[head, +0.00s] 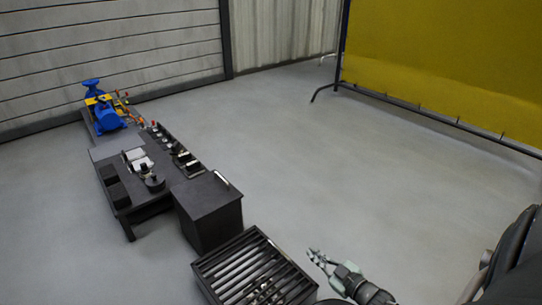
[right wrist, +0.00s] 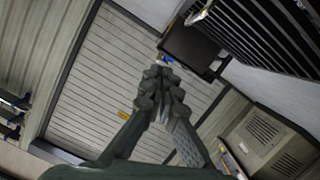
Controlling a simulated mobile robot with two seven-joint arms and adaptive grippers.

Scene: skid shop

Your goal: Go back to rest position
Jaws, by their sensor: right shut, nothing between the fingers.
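My right gripper (head: 322,258) shows at the bottom of the head view, over the floor just right of a slatted dark rack. It is shut and empty. In the right wrist view its fingers (right wrist: 165,85) meet in the middle of the picture, with nothing held between them. Part of my right arm fills the lower right corner of the head view. My left gripper is in neither view.
The slatted rack (head: 250,268) stands close left of the right gripper. Beyond it are a dark cabinet (head: 208,215), a workbench (head: 140,205) with small items, and a blue machine (head: 108,115). A yellow screen (head: 450,60) stands back right. Grey floor between is clear.

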